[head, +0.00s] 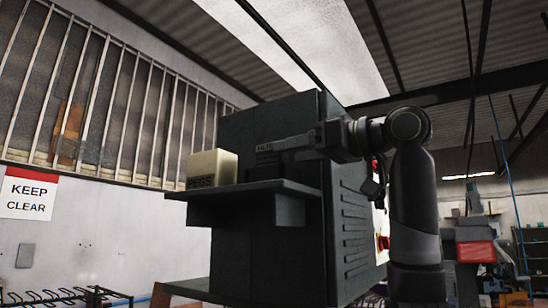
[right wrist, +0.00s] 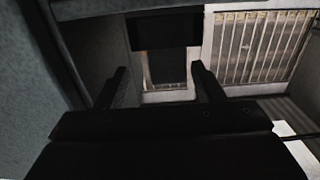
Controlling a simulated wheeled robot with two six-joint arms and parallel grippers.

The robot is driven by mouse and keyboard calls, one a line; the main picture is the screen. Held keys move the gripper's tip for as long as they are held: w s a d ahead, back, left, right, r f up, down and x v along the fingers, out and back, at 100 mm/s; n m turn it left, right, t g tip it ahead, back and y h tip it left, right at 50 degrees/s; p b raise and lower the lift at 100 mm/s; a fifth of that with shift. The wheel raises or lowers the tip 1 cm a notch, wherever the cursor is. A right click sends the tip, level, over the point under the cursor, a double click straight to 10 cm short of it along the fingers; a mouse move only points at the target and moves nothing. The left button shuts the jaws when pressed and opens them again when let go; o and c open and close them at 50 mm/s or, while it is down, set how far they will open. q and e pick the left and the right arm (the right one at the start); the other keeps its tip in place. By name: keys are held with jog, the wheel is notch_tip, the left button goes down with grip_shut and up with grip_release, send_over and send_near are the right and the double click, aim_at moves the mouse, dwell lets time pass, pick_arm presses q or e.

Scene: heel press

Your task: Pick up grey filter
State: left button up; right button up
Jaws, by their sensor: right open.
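My right gripper (head: 283,146) reaches in from the right over the shelf of the dark green machine. In the right wrist view its two dark fingers (right wrist: 161,80) are apart, with nothing clearly held between them. A dark block with small partly readable lettering (head: 264,147) is at the fingertips in the head view, partly hidden by the gripper. A dark rectangular block (right wrist: 165,30) lies ahead of the fingers in the wrist view. I cannot make out a grey filter for certain in either view. My left gripper is not in view.
A cream box marked PEGS (head: 212,169) stands on the shelf (head: 250,187), left of my right gripper. The machine body (head: 345,220) rises behind and below the gripper. A KEEP CLEAR sign (head: 29,194) hangs on the left wall.

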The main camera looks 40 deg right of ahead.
aim_at(272, 153)
jog(key=shift+w+a+r, duration=0.1)
jog(key=shift+a, duration=0.05)
jog(key=shift+a+r+p, duration=0.15)
jog(key=shift+a+p, duration=0.15)
jog(key=p+x, duration=0.2)
jog(key=x, duration=0.2)
jog(key=shift+w+p, duration=0.1)
jog(key=shift+p, duration=0.3)
jog(key=shift+w+a, duration=0.15)
jog(key=shift+w, duration=0.2)
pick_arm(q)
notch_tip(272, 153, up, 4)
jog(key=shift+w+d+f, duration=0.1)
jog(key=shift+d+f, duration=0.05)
pick_arm(e)
jog(key=shift+s, duration=0.15)
jog(key=shift+a, duration=0.1)
jog(key=shift+c, duration=1)
jog(key=c, duration=0.9)
jog(key=shift+r, duration=0.1)
